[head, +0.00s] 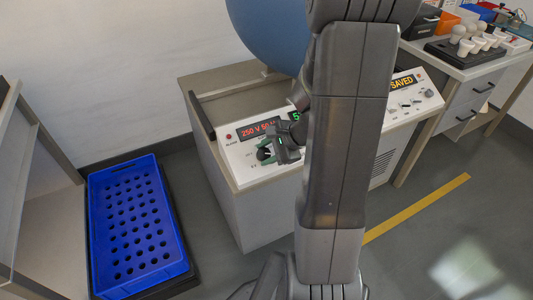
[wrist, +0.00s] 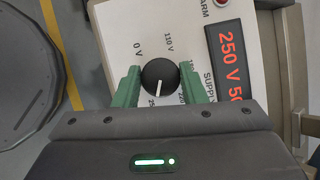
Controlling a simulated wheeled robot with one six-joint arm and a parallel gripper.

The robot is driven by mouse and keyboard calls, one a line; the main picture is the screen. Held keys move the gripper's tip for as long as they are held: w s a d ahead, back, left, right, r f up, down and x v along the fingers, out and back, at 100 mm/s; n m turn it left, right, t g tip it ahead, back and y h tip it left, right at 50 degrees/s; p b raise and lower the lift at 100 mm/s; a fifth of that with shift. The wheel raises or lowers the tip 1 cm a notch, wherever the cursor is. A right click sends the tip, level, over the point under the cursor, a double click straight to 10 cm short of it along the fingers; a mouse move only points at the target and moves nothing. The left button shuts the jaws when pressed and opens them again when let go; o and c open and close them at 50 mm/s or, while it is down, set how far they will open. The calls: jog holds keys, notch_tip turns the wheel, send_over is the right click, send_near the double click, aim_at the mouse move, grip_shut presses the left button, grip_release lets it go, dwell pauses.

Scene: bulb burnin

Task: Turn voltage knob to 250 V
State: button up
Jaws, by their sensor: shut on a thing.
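The voltage knob (wrist: 160,76) is a round black dial with a white pointer line, on the white sloped panel (wrist: 110,22). In the wrist view its pointer is toward the 250 mark, which is partly hidden. Labels 0 V and 110 V also show around it. The red display (wrist: 230,62) reads 250 V, and it also shows in the head view (head: 257,130). My gripper (wrist: 160,82) has its green fingers on both sides of the knob, shut on it. In the head view my gripper (head: 277,151) is at the panel's left part, and my arm hides the panel's middle.
A blue perforated crate (head: 135,220) stands on the floor at left. A blue sphere (head: 265,30) is behind the panel. A bench at right holds a dark tray (head: 445,52) with white bulbs. An orange SAVED display (head: 403,82) is on the panel's right. Floor at right is clear.

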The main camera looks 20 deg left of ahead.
jog(key=shift+m+t, duration=0.3)
jog(key=shift+m, duration=0.4)
jog(key=o, duration=1)
jog(key=p+v, duration=0.2)
jog(key=v, duration=1.1)
jog(key=shift+d+r+p, duration=0.15)
jog(key=shift+d+p, duration=0.25)
jog(key=shift+d, duration=0.05)
